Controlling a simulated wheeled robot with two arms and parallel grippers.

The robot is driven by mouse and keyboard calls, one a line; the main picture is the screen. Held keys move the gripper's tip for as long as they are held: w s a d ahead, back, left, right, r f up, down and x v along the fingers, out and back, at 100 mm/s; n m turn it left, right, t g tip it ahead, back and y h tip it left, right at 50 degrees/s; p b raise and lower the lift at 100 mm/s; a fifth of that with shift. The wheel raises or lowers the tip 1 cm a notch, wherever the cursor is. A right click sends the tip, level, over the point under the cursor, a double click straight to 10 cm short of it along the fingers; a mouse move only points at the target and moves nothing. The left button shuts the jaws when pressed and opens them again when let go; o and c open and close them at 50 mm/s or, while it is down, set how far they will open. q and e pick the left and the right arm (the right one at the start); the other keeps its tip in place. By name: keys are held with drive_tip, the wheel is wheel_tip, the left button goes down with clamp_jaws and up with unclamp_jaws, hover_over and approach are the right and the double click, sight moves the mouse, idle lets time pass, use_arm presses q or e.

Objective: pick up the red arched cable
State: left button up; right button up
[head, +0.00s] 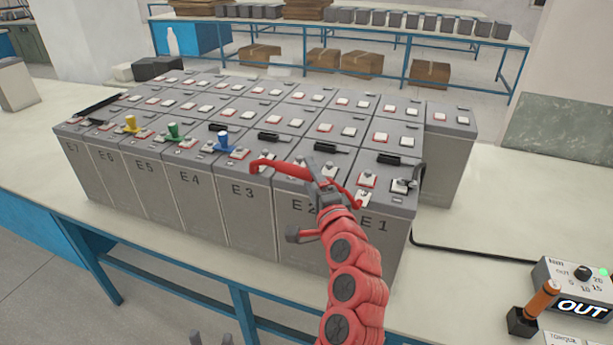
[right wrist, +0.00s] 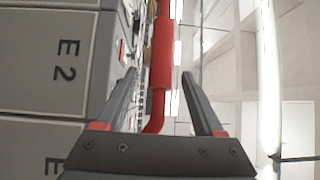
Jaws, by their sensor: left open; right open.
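The red arched cable (head: 285,165) spans the tops of the front battery cells near E2, with its right end by E1. My right gripper (head: 320,175) is at the cable over the front edge of the cells and hides part of it. In the right wrist view, the cable (right wrist: 162,65) runs between the two parted fingers of my right gripper (right wrist: 158,78), which are not closed on it.
Grey battery cells (head: 250,205) stand in tight rows on the bench (head: 470,250). A control box marked OUT (head: 575,290) and an orange-handled tool (head: 540,300) are at right.

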drive_tip(key=shift+w+a, duration=0.1)
drive_tip(key=shift+w, duration=0.25)
clamp_jaws()
idle(1.2)
